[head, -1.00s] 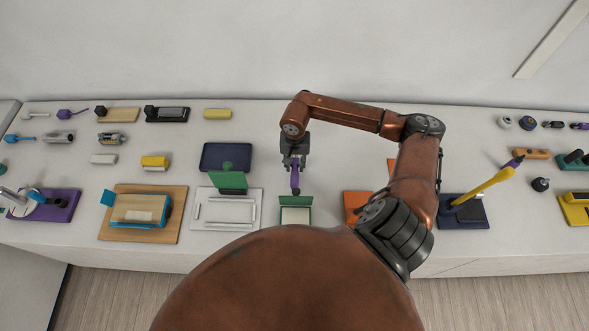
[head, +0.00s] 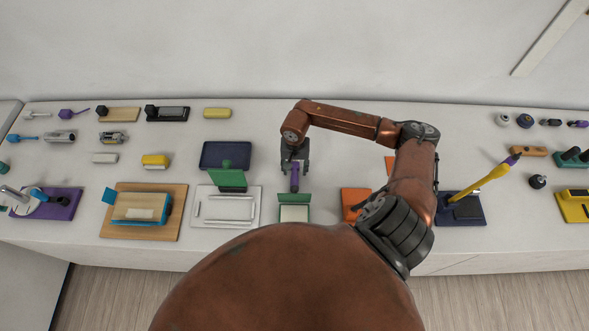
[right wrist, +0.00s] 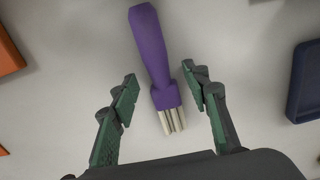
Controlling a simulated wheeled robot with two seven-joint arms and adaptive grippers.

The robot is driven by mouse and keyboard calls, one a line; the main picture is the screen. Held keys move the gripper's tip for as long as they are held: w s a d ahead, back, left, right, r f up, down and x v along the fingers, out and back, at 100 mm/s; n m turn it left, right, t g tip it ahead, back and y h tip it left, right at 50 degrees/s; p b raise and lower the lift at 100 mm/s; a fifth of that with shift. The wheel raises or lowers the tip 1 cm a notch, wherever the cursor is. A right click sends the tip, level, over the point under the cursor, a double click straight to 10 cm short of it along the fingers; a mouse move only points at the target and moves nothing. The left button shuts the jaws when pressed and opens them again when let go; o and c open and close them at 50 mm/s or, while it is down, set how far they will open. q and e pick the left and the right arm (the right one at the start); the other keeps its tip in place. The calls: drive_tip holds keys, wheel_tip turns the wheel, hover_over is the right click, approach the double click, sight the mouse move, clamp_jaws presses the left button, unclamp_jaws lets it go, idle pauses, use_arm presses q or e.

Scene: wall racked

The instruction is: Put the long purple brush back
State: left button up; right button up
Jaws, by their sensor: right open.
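A purple brush (head: 295,176) with a handle and pale bristles appears on the white table, just behind a green open-lidded box. In the right wrist view the brush (right wrist: 153,55) lies between my fingers, its bristles towards my palm and its handle pointing away. My right gripper (head: 296,160) is open, with one finger on each side of the brush. In the right wrist view the gripper (right wrist: 163,88) shows clear gaps between both fingers and the brush. My left gripper is not in view.
The green box (head: 294,213) is in front of the brush. A dark blue tray (head: 212,163) and a green-lidded white frame (head: 248,222) are to the left. An orange block (head: 352,198) is to the right. The table behind the gripper is clear.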

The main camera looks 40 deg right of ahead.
sight(295, 170)
wheel_tip(295, 170, up, 12)
drive_tip(key=b, duration=0.3)
